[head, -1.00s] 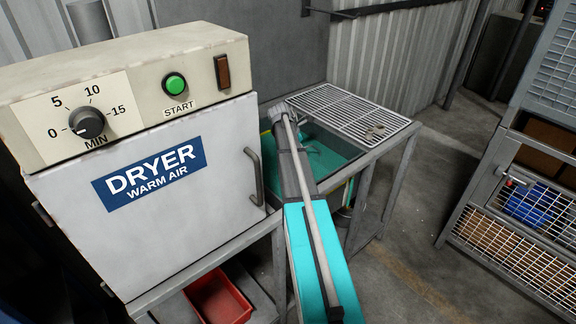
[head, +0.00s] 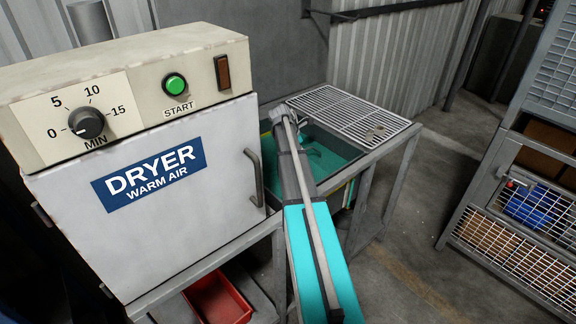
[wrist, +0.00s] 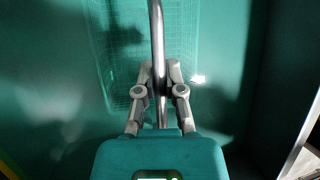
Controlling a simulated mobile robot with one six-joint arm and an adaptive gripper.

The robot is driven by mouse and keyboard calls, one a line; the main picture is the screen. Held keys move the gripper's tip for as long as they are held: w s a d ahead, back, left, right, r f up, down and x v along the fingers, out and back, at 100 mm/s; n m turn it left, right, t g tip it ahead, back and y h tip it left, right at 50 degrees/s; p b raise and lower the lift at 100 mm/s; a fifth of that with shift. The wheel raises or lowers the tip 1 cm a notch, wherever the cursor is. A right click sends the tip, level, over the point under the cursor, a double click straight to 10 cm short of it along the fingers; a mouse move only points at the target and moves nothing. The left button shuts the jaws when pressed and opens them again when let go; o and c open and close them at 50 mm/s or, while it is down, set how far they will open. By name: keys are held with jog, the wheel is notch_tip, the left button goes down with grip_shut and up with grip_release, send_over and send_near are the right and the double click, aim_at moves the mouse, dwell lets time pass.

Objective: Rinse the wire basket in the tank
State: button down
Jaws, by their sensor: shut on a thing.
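The tank (head: 338,150) holds teal liquid and stands beyond the dryer, partly behind my arm. In the wrist view, the wire basket (wrist: 112,62) shows as a faint mesh in the teal liquid and looks submerged. Its upright metal handle (wrist: 156,28) runs between my fingers. My gripper (wrist: 160,78) is shut on this handle, above the mesh. In the head view my arm reaches down into the tank and hides most of the basket and the gripper.
The dryer (head: 150,200) stands close on the left with its door shut. A red tray (head: 218,298) sits below the dryer. A wire-mesh cage rack (head: 500,195) stands right, with open floor between.

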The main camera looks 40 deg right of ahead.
jog(key=shift+r+p, duration=0.8)
jog(key=shift+r, duration=0.1)
jog(key=shift+f+b, duration=0.9)
dwell(0.6)
jog(key=shift+r+p, duration=1)
dwell(4.3)
